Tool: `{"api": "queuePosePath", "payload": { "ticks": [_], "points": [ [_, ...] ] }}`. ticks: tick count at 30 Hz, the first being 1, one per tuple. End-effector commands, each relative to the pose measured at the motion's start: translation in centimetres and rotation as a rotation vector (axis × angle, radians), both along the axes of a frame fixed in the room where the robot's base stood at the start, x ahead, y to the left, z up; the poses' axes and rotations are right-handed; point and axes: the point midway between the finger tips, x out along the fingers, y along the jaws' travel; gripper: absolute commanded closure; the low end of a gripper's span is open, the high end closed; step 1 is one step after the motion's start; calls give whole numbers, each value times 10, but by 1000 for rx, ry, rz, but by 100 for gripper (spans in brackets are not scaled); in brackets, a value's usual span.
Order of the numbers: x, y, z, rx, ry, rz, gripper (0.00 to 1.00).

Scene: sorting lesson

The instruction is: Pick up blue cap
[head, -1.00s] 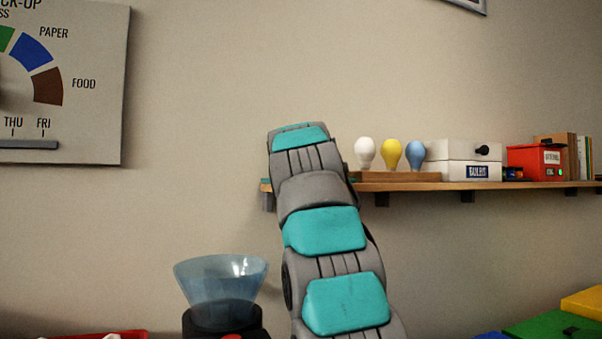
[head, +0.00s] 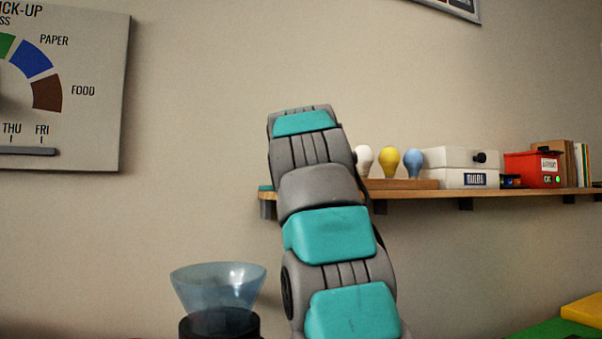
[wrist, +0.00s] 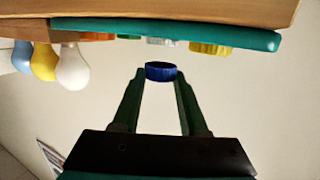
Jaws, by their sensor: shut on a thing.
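The blue cap (wrist: 160,74) is a small, round, ridged dark blue disc. In the wrist view it sits between the fingertips of my gripper (wrist: 159,70), which is shut on it. The wrist picture is upside down; the cap is clear of the teal tray (wrist: 255,38) on the shelf, with a gap between them. A yellow cap (wrist: 210,48) and a whitish one (wrist: 161,41) stand on that tray. In the head view my arm hides the gripper and the cap.
The wooden shelf (head: 520,191) holds white, yellow (head: 390,162) and blue (head: 413,163) bulbs, a white box (head: 460,160) and a red box (head: 530,170). A translucent blue funnel (head: 217,288) stands lower left. The wall area above the shelf is free.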

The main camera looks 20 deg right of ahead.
Motion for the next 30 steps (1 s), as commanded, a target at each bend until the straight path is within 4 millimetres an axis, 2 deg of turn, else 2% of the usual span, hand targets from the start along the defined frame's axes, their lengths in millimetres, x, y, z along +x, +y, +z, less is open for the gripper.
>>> {"api": "queuePosePath", "payload": {
  "ticks": [9, 15, 21, 30],
  "points": [
    [-59, 16, 5, 0, -3, 0, 100],
    [-92, 25, 9, 0, -3, 0, 100],
    [-107, 29, 9, 1, 2, 0, 100],
    [-109, 30, 10, 0, 1, 0, 100]
  ]
}}
